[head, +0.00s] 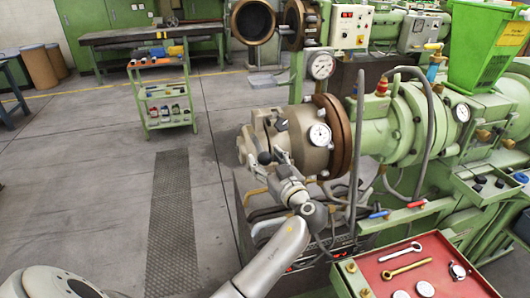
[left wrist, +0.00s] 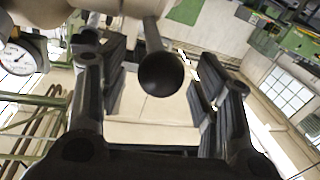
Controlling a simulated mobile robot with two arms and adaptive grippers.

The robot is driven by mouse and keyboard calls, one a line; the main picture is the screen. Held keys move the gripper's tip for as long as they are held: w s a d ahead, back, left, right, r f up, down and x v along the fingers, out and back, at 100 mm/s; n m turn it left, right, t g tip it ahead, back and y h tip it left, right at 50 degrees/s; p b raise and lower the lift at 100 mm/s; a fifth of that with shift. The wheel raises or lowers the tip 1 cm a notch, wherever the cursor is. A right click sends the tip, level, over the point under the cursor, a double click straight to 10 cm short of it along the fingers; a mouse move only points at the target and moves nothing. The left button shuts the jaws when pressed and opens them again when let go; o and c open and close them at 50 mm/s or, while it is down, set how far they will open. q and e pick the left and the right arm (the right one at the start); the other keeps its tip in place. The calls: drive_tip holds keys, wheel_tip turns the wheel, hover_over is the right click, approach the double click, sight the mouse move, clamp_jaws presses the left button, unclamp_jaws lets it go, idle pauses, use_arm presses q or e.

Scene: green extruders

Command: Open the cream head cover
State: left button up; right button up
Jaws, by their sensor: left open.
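The cream head cover (head: 258,139) is in the middle of the head view, against the brown ring (head: 333,135) at the end of the green extruder barrel. I see no gap between cover and ring. A handle with a black ball knob (left wrist: 161,74) sticks out from the cover. My left gripper (head: 272,168) is at the front of the cover. In the left wrist view its two black fingers are spread apart, with the knob between them in the picture. I cannot tell whether they touch it. My right gripper is not in view.
A dial gauge (head: 320,134) sits on the cover's side, and another gauge (head: 320,66) stands above. A red tray (head: 448,285) with wrenches is at the lower right. A green trolley (head: 163,105) stands at the back left. The floor left of the cover is clear.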

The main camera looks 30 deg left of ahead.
use_arm(q)
drive_tip(key=shift+w+a, duration=0.35)
drive_tip(key=shift+a, duration=0.3)
clamp_jaws()
